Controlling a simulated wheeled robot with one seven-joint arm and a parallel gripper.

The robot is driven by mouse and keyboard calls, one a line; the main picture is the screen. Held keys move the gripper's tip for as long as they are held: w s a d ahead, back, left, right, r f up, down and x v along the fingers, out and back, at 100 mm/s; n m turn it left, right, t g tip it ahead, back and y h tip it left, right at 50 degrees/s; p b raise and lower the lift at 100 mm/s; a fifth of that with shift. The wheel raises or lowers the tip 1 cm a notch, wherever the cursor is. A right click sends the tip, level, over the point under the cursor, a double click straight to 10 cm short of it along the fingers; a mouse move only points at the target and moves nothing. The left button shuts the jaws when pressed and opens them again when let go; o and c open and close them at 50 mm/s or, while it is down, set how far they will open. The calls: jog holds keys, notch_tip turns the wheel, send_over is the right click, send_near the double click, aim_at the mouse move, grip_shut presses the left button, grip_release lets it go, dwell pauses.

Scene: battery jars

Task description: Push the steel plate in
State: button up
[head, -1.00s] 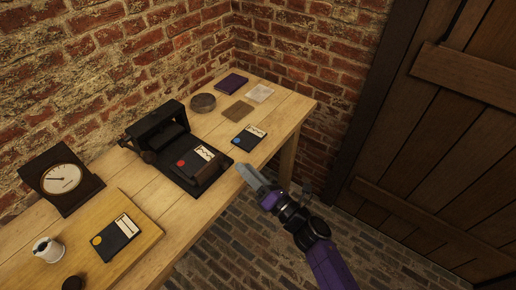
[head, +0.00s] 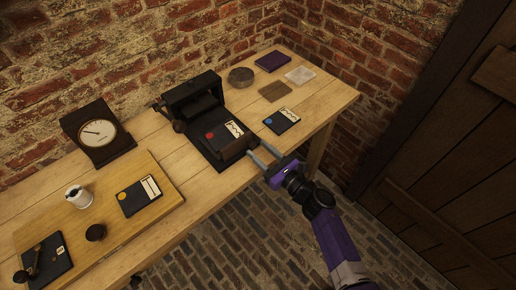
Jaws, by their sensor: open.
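A black device (head: 196,95) stands on the wooden table, with a raised back frame and a low bed in front. A dark plate with a red dot and a white label (head: 222,137) lies in its bed. A dark brown block (head: 237,147) sits at the bed's front right end. I cannot tell by look which plate is steel. My gripper (head: 258,149) is open and empty, its two grey fingers pointing at the device's front right end, close to the brown block. Whether they touch it cannot be told.
A blue-dot plate (head: 282,121) lies right of the device. Behind it are a round tin (head: 241,77), a brown square (head: 275,92), a pale square (head: 300,75) and a purple book (head: 273,61). Left are a dial clock (head: 98,133) and a board (head: 163,208) with a yellow-dot plate (head: 139,195).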

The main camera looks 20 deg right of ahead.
jog(key=shift+w+a, duration=0.25)
jog(key=shift+w, duration=0.4)
grip_shut()
dwell(1.0)
